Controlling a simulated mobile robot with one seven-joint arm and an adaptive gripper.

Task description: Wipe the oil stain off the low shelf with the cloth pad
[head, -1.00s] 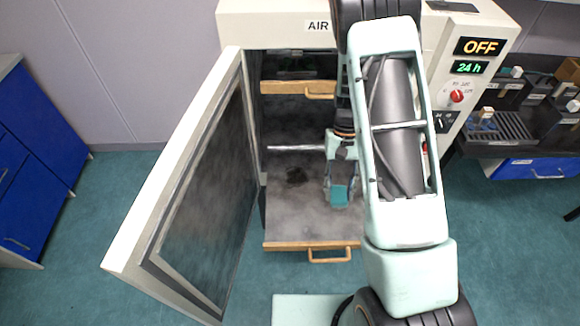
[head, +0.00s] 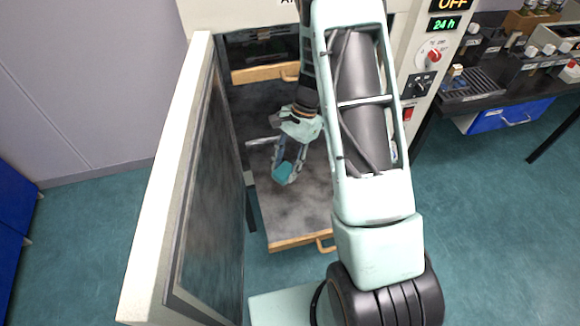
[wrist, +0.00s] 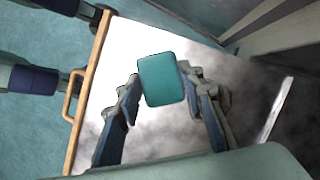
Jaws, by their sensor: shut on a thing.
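My gripper (head: 288,168) is shut on the teal cloth pad (head: 283,173), low over the pulled-out low shelf (head: 295,222). In the wrist view the pad (wrist: 162,82) sits between the two fingertips, with the pale, smudged shelf (wrist: 135,42) beneath it. I cannot tell whether the pad touches the shelf. The dark oil stain does not show clearly now; the pad, my gripper or my arm may cover its place.
The open oven door (head: 205,190) stands close on the left of my gripper. An upper shelf with a wooden front (head: 265,74) is above. The low shelf's wooden front edge and handle (head: 325,241) face me. The control panel (head: 432,60) is at right.

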